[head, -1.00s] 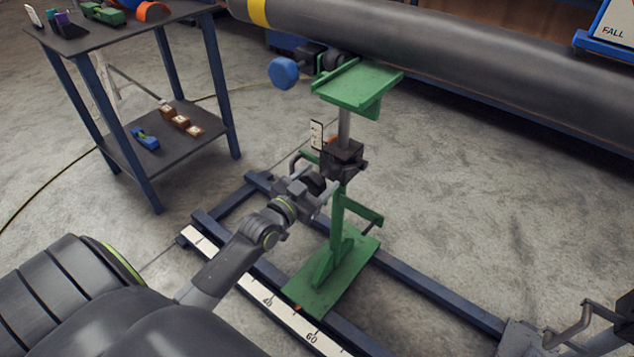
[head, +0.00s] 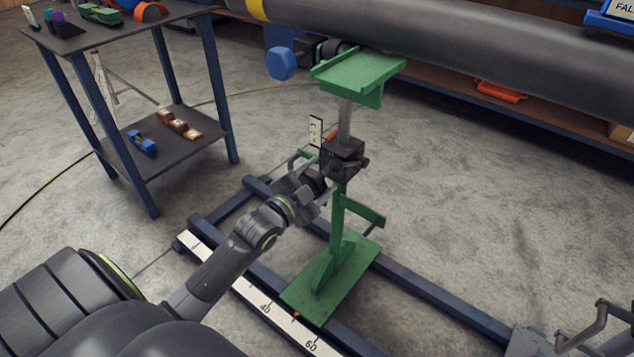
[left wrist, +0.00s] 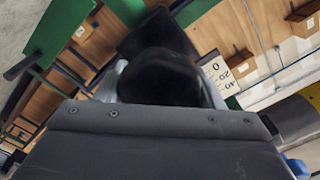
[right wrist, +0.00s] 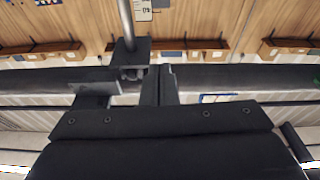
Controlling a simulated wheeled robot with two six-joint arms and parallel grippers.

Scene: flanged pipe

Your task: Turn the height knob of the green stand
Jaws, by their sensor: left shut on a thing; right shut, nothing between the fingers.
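The green stand (head: 335,240) stands upright on a blue rail frame, with a flat green top plate (head: 358,70) just below the big grey pipe (head: 430,48). A black clamp block (head: 343,158) sits around its grey post. The black height knob (head: 314,180) is on the near left side of the stand, partly hidden by my left gripper (head: 318,193). My left gripper is shut on the knob; the knob also fills the middle of the left wrist view (left wrist: 160,78). My right gripper (right wrist: 159,84) is shut and empty in the right wrist view.
A dark side table (head: 95,38) with blue legs holds small parts on two shelves at the left. A white scale strip (head: 265,300) runs along the near rail. A blue knob (head: 281,63) sits beside the pipe. Bare concrete floor lies right of the stand.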

